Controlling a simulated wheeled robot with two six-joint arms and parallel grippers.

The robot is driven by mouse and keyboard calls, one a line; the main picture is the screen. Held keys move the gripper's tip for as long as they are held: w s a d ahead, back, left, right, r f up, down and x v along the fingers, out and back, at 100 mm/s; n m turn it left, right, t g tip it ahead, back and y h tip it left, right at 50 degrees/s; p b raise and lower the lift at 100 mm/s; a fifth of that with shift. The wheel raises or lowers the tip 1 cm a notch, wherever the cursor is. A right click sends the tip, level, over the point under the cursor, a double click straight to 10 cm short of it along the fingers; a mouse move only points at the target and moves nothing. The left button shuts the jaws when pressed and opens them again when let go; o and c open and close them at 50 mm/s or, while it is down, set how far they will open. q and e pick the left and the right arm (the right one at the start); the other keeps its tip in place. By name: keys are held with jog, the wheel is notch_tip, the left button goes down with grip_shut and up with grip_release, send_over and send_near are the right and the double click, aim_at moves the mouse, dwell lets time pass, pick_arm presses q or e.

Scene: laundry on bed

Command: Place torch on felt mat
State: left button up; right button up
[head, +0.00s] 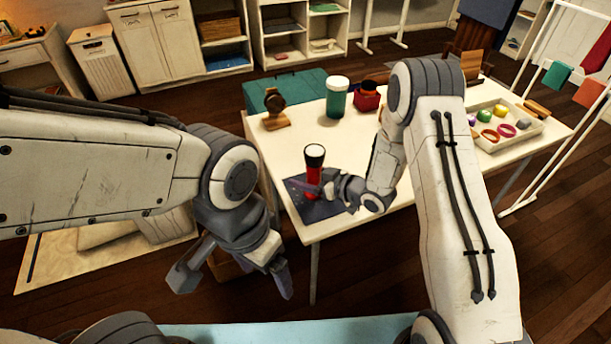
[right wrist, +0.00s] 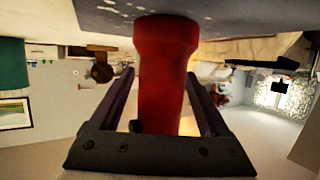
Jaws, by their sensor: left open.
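The red torch (head: 313,178), with a black and white head, is upright at the near left table corner. Its red end is over the dark felt mat (head: 298,207), touching it or very close; I cannot tell which. My right gripper (head: 313,186) is shut on the torch, with a finger on each side. The right wrist view shows the red body (right wrist: 166,75) between the fingers and its flared end against the mat (right wrist: 240,14). My left gripper (head: 228,284) is open and empty, in front of the table and below its top.
A tray (head: 520,135) of small coloured things is at the right. My right arm crosses above the table.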

jog(key=shift+r, duration=0.25)
jog(key=v, duration=1.1)
jog(key=shift+s+d+r, duration=0.1)
jog(key=shift+s+d, duration=0.1)
jog(key=shift+s, duration=0.05)
jog(key=shift+w+a+h, duration=0.1)
jog(key=shift+a+h, duration=0.05)
jog(key=shift+h, duration=0.25)
jog(key=s+a+r+g+h, duration=0.3)
jog(key=s+r+h, duration=0.2)
jog(key=r+h, duration=0.15)
jog(key=s+a+r+m+g+h, duration=0.1)
jog(key=s+r+g, duration=0.1)
jog(key=s, duration=0.9)
jog(key=s+a+r+m+g+h, duration=0.1)
jog(key=s+a+r+g, duration=0.1)
jog(key=s, duration=1)
jog(key=shift+a+r+g, duration=0.2)
jog(key=shift+r+g, duration=0.55)
jog(key=shift+g, duration=0.45)
notch_tip(320, 180, up, 7)
jog(key=p, duration=0.6)
jog(key=shift+f, duration=0.2)
